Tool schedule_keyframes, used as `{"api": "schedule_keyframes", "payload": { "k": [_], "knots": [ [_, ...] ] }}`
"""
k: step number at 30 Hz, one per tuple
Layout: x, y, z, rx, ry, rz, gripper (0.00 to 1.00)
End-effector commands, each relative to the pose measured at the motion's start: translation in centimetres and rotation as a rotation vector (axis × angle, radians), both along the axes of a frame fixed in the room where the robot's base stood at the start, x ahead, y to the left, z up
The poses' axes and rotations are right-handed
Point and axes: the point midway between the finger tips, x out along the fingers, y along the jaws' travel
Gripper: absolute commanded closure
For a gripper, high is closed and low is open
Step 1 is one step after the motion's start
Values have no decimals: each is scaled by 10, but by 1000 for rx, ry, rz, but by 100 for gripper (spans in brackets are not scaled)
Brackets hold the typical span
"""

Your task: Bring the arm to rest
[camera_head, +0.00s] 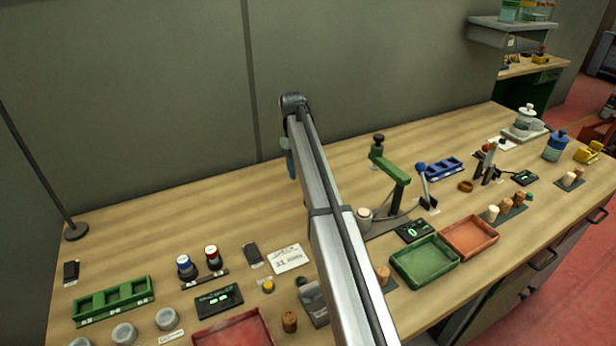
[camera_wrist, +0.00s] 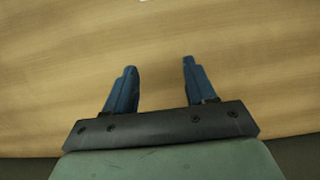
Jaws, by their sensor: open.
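My gripper (camera_wrist: 158,75) shows in the wrist view with its two blue fingers spread apart and nothing between them. Bare wooden bench top (camera_wrist: 240,50) lies beneath it. In the head view my arm reaches up from the bottom edge over the bench (camera_head: 190,215). The blue part of my gripper (camera_head: 289,160) shows there just left of the arm's far end, near the back wall. The fingertips are mostly hidden by the arm in that view.
A green lever press (camera_head: 392,172) stands right of my arm. A green tray (camera_head: 424,262) and an orange tray (camera_head: 468,237) lie in front of it. A green rack (camera_head: 113,300), two round buttons and a red tray (camera_head: 232,330) sit on the left.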

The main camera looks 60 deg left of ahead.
Motion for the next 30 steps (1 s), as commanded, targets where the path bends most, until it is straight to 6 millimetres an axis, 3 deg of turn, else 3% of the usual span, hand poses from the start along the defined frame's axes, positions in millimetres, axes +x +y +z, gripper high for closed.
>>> {"api": "schedule_keyframes", "payload": {
  "k": [19,22,26,30],
  "knots": [
    [0,7,0,0,0,-1,45],
    [7,8,0,19,1,-9,45],
    [43,16,1,123,7,-59,45],
    [117,31,9,340,15,-168,45]
  ]
}}
